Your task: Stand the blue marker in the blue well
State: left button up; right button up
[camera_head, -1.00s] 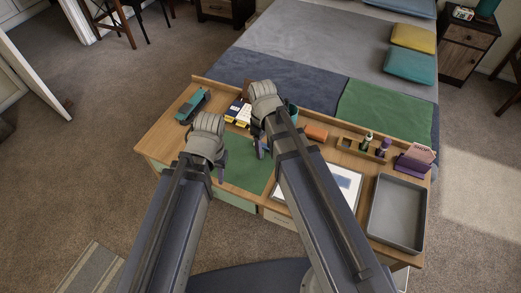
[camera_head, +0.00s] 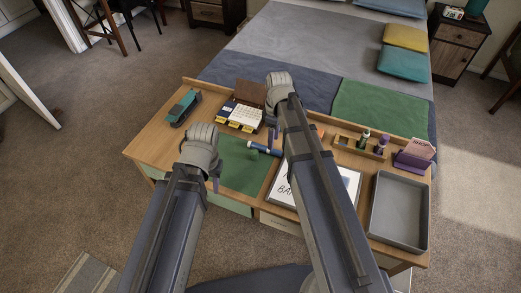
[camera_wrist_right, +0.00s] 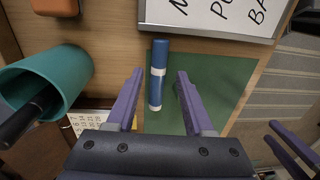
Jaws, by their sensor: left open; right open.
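The blue marker (camera_head: 262,148), with white bands, lies on its side across the edge of the green blotter (camera_head: 240,172). In the right wrist view the marker (camera_wrist_right: 158,72) lies between the spread purple fingers of my right gripper (camera_wrist_right: 160,80), which is open and empty. In the head view my right gripper (camera_head: 274,131) is just behind the marker. My left gripper (camera_head: 214,182) is open over the blotter's left side. The wooden holder (camera_head: 341,143) at the back right has a green and a purple marker standing in it; I cannot make out a blue well.
A teal cup (camera_wrist_right: 75,75) with a black pen is left of the marker in the wrist view. A whiteboard (camera_wrist_right: 215,20) lies close to the marker's far end. A calendar (camera_head: 240,114), a stapler (camera_head: 184,108) and a grey tray (camera_head: 376,225) are also on the desk.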

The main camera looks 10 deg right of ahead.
aim_at(262, 148)
jog(key=shift+s+f+b, duration=0.15)
jog(key=shift+f+b, duration=2.45)
jog(key=shift+b, duration=0.05)
grip_shut()
